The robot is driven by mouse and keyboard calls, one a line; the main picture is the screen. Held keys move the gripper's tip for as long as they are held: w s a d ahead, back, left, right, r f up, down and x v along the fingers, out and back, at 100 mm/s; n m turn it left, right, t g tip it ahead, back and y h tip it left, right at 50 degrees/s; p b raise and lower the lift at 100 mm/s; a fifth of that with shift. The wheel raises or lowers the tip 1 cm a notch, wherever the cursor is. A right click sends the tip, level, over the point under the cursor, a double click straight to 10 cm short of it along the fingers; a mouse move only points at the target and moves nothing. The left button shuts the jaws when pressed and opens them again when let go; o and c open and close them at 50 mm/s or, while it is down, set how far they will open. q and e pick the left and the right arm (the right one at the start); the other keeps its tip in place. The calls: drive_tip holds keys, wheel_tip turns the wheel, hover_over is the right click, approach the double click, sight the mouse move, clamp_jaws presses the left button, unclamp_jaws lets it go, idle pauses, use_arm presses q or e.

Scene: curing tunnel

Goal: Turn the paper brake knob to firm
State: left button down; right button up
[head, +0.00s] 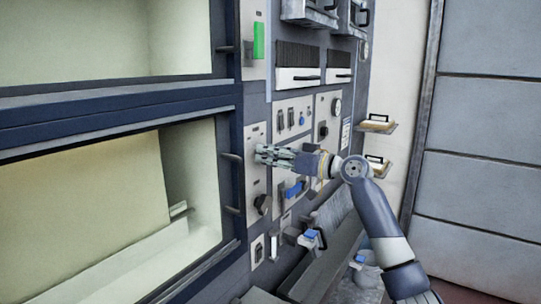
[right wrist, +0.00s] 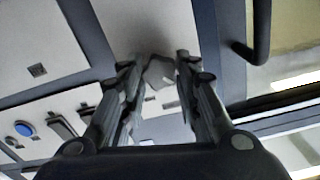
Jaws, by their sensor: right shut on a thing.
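My right gripper (head: 262,154) reaches in from the right to the pale panel (head: 254,136) beside the big window. In the right wrist view its two fingers (right wrist: 158,72) are closed around a pale grey knob (right wrist: 160,73) on that panel. The knob is mostly hidden by the fingers in the head view. I cannot read its markings or its setting. A black round knob (head: 263,204) sits lower on the same panel, apart from the gripper. My left gripper is not in view.
A dark handle (head: 231,157) juts out beside the window frame, left of the gripper; a curved bar (right wrist: 262,35) shows in the wrist view. Panels with switches (head: 291,119) and a blue handle (head: 294,188) lie close to my arm. Small shelves (head: 378,127) stick out at right.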

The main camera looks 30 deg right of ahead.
drive_tip(key=shift+d+m+p, duration=0.15)
drive_tip(key=shift+m+p, duration=3.75)
drive_tip(key=shift+m, duration=4.7)
drive_tip(key=shift+f, duration=0.1)
drive_tip(key=o, duration=1.1)
drive_tip(key=shift+c, duration=0.2)
drive_tip(key=v, duration=1.2)
drive_tip(key=shift+f, duration=0.1)
